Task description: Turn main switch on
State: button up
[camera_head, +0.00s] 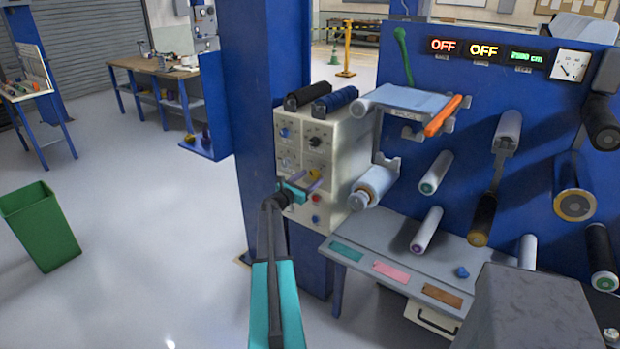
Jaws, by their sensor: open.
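A beige control box (345,150) stands against the blue column, with knobs and buttons on its front. A blue knob (285,132) and a black knob (316,141) are on its upper part. A yellow knob (314,175) sits lower, just by my gripper's fingers, and a red button (316,197) is below it. I cannot tell which is the main switch. The teal wrist hides part of the panel.
A red OFF display (443,46) and a yellow OFF display (483,50) are on the blue wall (470,120). Several rollers stick out there, including a white one (375,185). A grey table (400,255) stands below. A green bin (40,228) is left; the floor between is clear.

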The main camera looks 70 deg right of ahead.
jog(key=shift+d, duration=0.25)
jog(key=c, duration=1)
jog(key=shift+c, duration=0.2)
